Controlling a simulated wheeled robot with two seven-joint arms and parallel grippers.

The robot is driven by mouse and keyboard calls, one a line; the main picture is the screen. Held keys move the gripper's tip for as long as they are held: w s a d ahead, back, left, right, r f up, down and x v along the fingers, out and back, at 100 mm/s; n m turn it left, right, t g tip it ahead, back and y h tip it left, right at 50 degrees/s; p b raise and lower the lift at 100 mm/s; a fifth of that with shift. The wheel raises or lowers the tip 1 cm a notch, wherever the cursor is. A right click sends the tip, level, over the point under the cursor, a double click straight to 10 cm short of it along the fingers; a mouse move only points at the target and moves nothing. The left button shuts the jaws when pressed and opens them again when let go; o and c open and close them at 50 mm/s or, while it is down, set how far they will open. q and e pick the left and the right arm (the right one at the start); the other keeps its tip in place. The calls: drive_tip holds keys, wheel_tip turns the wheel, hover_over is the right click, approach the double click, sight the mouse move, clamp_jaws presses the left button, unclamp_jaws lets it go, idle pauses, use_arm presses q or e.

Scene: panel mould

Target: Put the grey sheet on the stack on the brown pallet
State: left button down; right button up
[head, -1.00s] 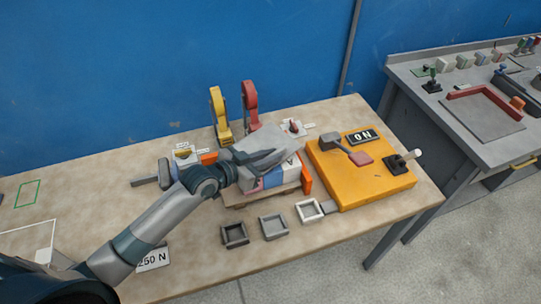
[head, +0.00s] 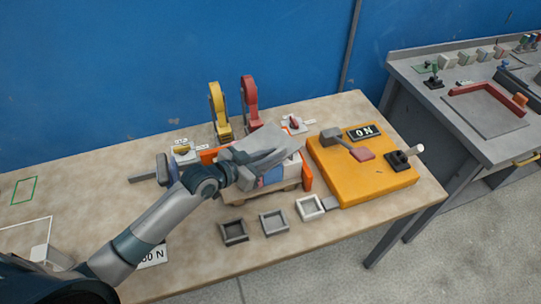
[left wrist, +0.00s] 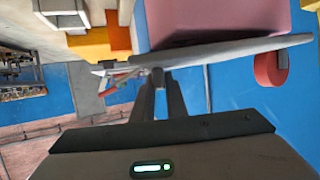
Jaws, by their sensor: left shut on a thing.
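The grey sheet (head: 262,138) is in my left gripper (head: 262,158), over the stack (head: 272,177) on the brown pallet (head: 262,194). The fingers are shut on the sheet's near edge. The sheet hides most of the stack's top; blue and pale parts of its side show. In the left wrist view the sheet (left wrist: 225,50) runs edge-on from the fingers (left wrist: 160,85), close to a pink block (left wrist: 215,18). I cannot tell whether the sheet touches the stack. My right gripper is not in view.
Orange stops (head: 307,175) stand around the pallet. A yellow clamp (head: 219,108) and a red clamp (head: 249,98) rise behind it. A yellow box with a lever (head: 375,185) is to the right. Small square trays (head: 273,223) lie in front. The table's left part is mostly clear.

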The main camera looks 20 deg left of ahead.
use_arm(q)
drive_tip(key=shift+f+b, duration=0.3)
drive_tip(key=shift+f, duration=0.2)
drive_tip(key=c, duration=1.8)
unclamp_jaws()
drive_tip(key=shift+o, duration=0.6)
drive_tip(key=shift+s, duration=0.1)
drive_tip(key=shift+s+a+r, duration=0.15)
drive_tip(key=shift+s+a, duration=0.2)
drive_tip(key=shift+s, duration=0.05)
drive_tip(key=b+v, duration=0.4)
drive_tip(key=v, duration=1.2)
drive_tip(key=shift+b, duration=0.3)
drive_tip(key=shift+s+r, duration=0.1)
